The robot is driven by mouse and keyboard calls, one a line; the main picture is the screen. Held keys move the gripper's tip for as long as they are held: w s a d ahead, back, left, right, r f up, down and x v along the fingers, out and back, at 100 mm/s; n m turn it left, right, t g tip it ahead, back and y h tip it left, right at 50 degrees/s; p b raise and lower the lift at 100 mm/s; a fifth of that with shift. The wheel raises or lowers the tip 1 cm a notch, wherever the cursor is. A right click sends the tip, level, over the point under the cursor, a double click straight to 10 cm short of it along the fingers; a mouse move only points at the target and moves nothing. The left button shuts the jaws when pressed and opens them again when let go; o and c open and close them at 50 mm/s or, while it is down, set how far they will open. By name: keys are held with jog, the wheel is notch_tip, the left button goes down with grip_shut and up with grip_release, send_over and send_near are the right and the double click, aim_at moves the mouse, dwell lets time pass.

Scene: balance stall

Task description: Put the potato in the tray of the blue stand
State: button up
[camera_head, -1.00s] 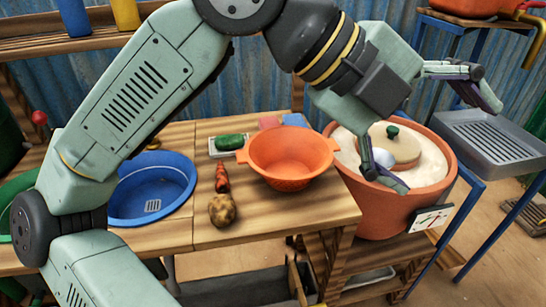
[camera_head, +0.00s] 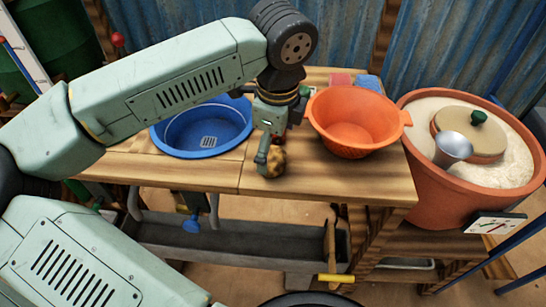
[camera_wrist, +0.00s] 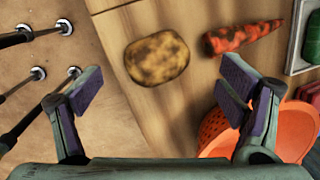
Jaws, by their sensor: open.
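The brown potato (camera_head: 278,164) lies on the wooden bench near its front edge. In the wrist view the potato (camera_wrist: 157,58) is ahead of the fingers and across the gap between them, with nothing gripping it. My gripper (camera_wrist: 161,92) is open and empty above the bench. In the head view my gripper (camera_head: 267,150) points down and partly covers the potato. Of the blue stand, only blue legs (camera_head: 490,250) show at the lower right edge; its tray is outside the current views.
A carrot (camera_wrist: 243,37) lies beside the potato. An orange colander (camera_head: 360,120) stands to the right and a blue basin (camera_head: 203,130) to the left. A large terracotta pot (camera_head: 435,185) with a lid and a metal scoop (camera_head: 453,148) stands at the far right.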

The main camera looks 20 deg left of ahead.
aim_at(273, 154)
jog(key=f, duration=0.1)
jog(key=f+p, duration=0.1)
jog(key=f, duration=0.3)
jog(key=shift+w+a+p, duration=0.1)
jog(key=shift+w+p, duration=0.15)
jog(key=shift+p, duration=0.1)
jog(key=shift+c, duration=0.3)
jog(key=c, duration=1.4)
